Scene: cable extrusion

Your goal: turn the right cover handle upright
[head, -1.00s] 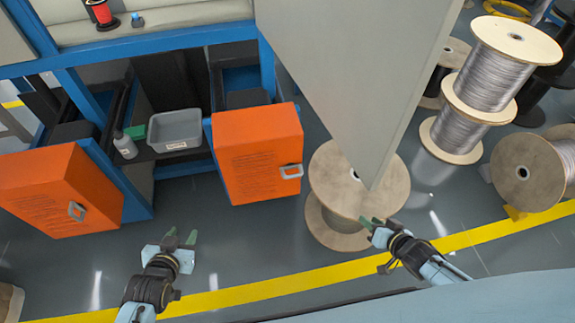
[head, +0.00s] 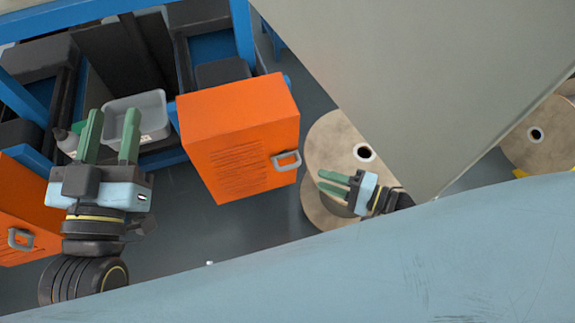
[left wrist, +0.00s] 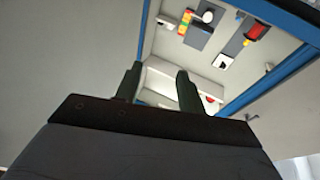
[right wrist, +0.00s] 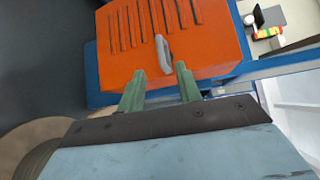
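The right orange cover (head: 240,135) carries a grey handle (head: 286,160) near its right edge. In the right wrist view the handle (right wrist: 163,55) sits ahead of and between my fingertips, slightly tilted, with a gap to them. My right gripper (head: 328,183) is open and empty, to the right of and below the handle in the head view. My left gripper (head: 111,118) is open and empty, in front of the grey bin. The left orange cover (head: 22,205) is partly hidden behind my left arm, and its handle (head: 20,239) shows.
A large grey panel (head: 420,80) hangs over the upper right. A wooden cable spool (head: 335,135) stands behind my right gripper. Another spool (head: 545,140) is at far right.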

